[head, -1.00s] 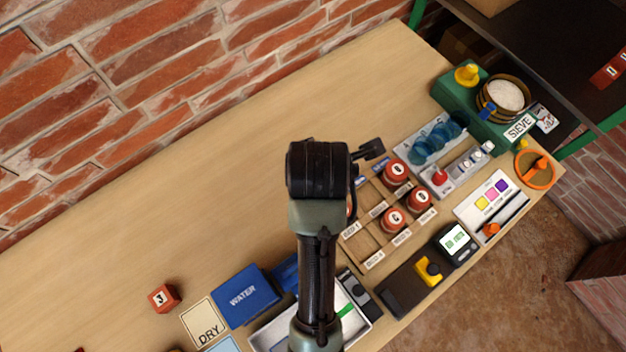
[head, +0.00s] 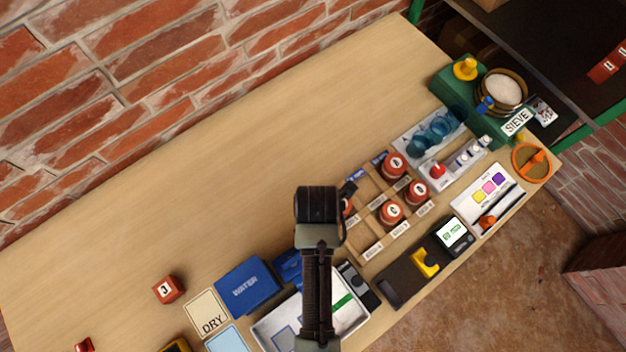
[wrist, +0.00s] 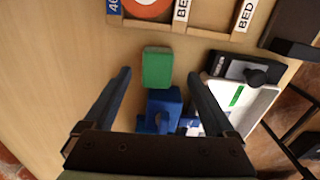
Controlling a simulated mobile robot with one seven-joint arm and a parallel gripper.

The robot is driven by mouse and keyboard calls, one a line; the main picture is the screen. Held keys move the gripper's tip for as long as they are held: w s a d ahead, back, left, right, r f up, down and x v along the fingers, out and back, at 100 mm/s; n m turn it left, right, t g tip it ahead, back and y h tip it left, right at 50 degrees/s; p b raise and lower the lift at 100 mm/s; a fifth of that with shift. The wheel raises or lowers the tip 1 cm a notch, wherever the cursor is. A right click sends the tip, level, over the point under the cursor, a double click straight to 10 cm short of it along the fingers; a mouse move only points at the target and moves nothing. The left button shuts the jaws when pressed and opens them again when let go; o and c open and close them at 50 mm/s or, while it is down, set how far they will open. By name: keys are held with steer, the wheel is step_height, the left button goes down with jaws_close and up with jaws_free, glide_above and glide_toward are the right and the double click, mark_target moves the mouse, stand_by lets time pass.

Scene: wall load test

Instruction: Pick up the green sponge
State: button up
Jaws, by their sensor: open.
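The green sponge (wrist: 157,68) shows in the wrist view as a small upright-looking block on the wooden table. It lies between the fingertip ends of my gripper (wrist: 159,76), with a gap on each side. My gripper is open and holds nothing. A blue object (wrist: 163,108) is close to the sponge, on the side nearer my gripper's palm. In the head view my arm covers the place where the sponge lies, so I cannot see it there.
A wooden rack (head: 372,251) with red-lidded jars is beside the sponge. A white tray (head: 268,337) with a green strip and a black device (head: 357,283) are on the other side. A blue WATER box (head: 246,286) is nearby. The table toward the brick wall is mostly clear.

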steer(key=f, duration=0.4)
steer(key=shift+a, duration=0.25)
steer(key=c, duration=1.4)
